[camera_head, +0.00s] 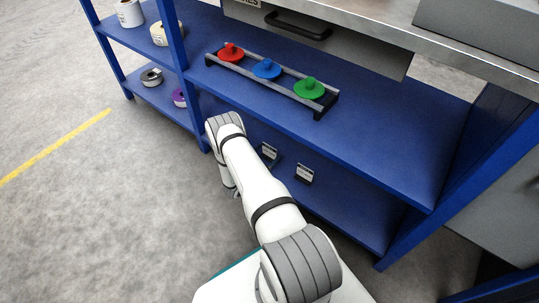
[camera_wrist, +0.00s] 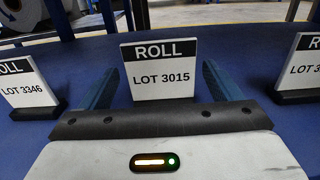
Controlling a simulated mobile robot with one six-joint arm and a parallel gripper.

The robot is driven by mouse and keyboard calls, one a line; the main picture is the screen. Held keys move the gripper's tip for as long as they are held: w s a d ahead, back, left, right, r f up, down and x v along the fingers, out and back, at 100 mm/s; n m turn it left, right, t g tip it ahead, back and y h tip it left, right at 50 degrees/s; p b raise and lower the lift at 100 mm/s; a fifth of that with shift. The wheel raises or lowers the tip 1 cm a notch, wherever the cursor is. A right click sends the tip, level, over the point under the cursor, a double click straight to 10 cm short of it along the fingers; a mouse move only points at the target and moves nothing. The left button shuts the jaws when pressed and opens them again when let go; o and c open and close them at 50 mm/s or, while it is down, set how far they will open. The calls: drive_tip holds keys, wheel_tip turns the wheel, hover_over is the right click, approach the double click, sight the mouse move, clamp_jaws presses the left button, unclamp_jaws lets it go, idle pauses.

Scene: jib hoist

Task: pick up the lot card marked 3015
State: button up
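The lot card marked "ROLL LOT 3015" (camera_wrist: 162,77) stands upright straight ahead in the wrist view, white with a black top band. My gripper (camera_wrist: 158,84) is open, with one dark blue finger to the left of this card and one to the right. There is a gap between each finger and the card. In the head view two small cards show on the lower shelf, too small to read, and my fingers cannot be made out there.
Card 3346 (camera_wrist: 28,88) stands close on the left and another card (camera_wrist: 303,68), partly cut off, on the right. They stand on the blue lower shelf (camera_head: 345,215). The upper shelf (camera_head: 400,150) above holds a rack with red, blue and green knobbed discs (camera_head: 267,69).

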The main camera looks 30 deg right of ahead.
drive_tip(key=c, duration=0.9)
